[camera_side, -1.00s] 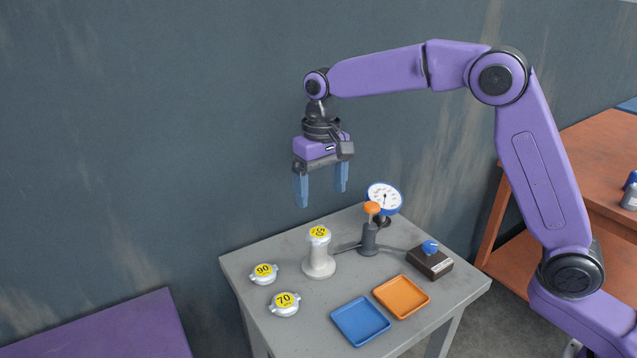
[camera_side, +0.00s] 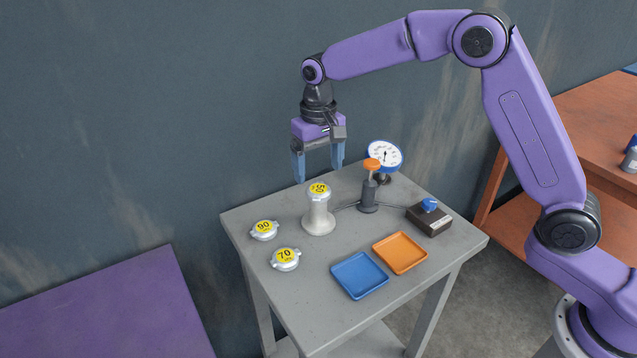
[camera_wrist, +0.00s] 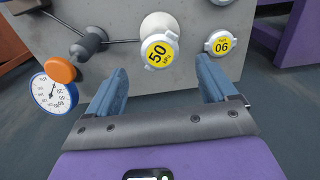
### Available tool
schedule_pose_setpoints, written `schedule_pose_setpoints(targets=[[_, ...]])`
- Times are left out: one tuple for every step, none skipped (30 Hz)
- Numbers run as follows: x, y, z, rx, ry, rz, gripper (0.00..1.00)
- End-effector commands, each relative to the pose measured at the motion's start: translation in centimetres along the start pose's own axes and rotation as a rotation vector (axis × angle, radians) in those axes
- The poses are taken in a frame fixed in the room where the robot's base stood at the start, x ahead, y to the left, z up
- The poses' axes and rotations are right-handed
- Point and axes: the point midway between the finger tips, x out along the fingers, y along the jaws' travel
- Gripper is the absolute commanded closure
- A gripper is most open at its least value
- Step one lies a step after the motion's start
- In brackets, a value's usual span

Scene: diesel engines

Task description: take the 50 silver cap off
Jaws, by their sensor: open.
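The silver cap marked 50 (camera_side: 319,191) has a yellow label and sits on top of a pale upright post (camera_side: 319,217) on the grey table. It also shows in the wrist view (camera_wrist: 159,50), ahead of my fingertips and between their lines. My gripper (camera_side: 318,176) has blue fingers spread apart and empty, just above and behind the cap in the side view. In the wrist view my gripper (camera_wrist: 163,68) is open, and neither finger visibly touches the cap.
Caps marked 90 (camera_side: 264,230) and 70 (camera_side: 285,259) lie on the table. An orange-knobbed pump (camera_side: 369,190) and a round gauge (camera_side: 385,155) stand close right of the post. A blue tray (camera_side: 359,276), orange tray (camera_side: 399,253) and dark box with blue knob (camera_side: 429,217) are at right.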

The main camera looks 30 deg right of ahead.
Motion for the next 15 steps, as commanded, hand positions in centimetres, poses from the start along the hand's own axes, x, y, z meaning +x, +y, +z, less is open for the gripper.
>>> schedule_pose_setpoints(targets=[[0.5, 0.0, 0.1, 0.0, -0.003, 0.001, 0.15], [0.8, 0.0, 0.0, 0.0, -0.003, 0.001, 0.15], [1.1, 0.0, 0.0, 0.0, -0.002, 0.001, 0.15], [1.3, 0.0, 0.0, 0.001, -0.002, 0.001, 0.15], [1.6, 0.1, 0.0, 0.001, -0.002, 0.001, 0.15], [1.9, 0.1, 0.0, 0.001, -0.002, 0.001, 0.15], [2.2, 0.1, 0.0, 0.001, -0.002, 0.001, 0.15], [2.5, 0.1, 0.0, 0.001, -0.003, 0.001, 0.15], [2.8, 0.1, 0.1, 0.0, -0.003, 0.001, 0.15], [3.0, 0.1, 0.0, 0.0, -0.002, 0.001, 0.15], [3.3, 0.0, 0.0, 0.0, -0.001, 0.001, 0.15], [3.6, 0.0, 0.0, 0.0, -0.002, 0.001, 0.15], [3.9, 0.0, 0.0, 0.0, -0.002, 0.001, 0.15], [4.2, 0.0, 0.0, 0.0, -0.002, 0.001, 0.15], [4.5, 0.0, 0.0, 0.0, -0.002, 0.001, 0.15]])
